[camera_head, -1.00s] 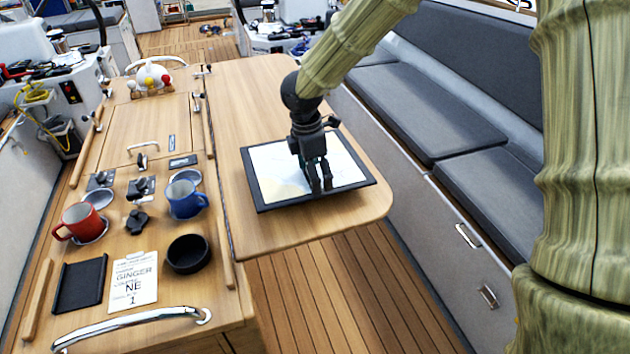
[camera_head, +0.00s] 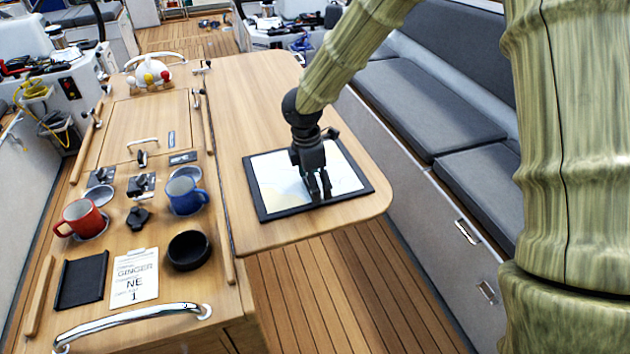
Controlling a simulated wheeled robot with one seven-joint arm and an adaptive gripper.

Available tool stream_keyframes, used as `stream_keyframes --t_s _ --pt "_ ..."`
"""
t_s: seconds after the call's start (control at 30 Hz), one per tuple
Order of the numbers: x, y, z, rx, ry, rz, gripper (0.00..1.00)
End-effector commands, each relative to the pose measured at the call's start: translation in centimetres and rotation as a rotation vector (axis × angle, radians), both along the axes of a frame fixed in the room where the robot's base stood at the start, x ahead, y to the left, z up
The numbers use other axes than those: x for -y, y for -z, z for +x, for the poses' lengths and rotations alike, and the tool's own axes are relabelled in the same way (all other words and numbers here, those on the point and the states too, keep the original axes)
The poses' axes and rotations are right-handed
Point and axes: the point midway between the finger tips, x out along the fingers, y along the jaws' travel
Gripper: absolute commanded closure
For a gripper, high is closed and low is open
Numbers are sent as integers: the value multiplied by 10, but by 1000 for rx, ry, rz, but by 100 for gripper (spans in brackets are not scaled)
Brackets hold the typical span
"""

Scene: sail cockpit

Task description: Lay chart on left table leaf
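The chart (camera_head: 276,184), a pale sheet with a beige patch in a dark rectangular frame, lies flat on the wooden table leaf (camera_head: 250,100) at the right of the table, near its rounded near end. My gripper (camera_head: 320,192) points down over the right-of-middle part of the chart. Its two dark fingers stand slightly apart, with pale chart surface showing between them and nothing seen held. Whether the fingertips touch the chart I cannot tell. No raised leaf shows on the left side of the table.
The table's middle part (camera_head: 150,125) holds a red mug (camera_head: 80,217), a blue mug (camera_head: 185,195), a black bowl (camera_head: 188,250), a black tray (camera_head: 82,281) and a note card (camera_head: 134,280). A grey-cushioned bench (camera_head: 420,105) runs along the right. Wooden floor (camera_head: 320,300) is clear in front.

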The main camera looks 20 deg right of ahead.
Motion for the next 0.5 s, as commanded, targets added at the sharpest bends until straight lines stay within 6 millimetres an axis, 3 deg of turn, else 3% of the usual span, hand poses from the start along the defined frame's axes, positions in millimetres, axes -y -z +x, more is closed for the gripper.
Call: stream_keyframes --t_s 0.07,0.5 --pt "0 -1 0 0 0 0 0" --pt "0 -4 0 0 0 0 0"
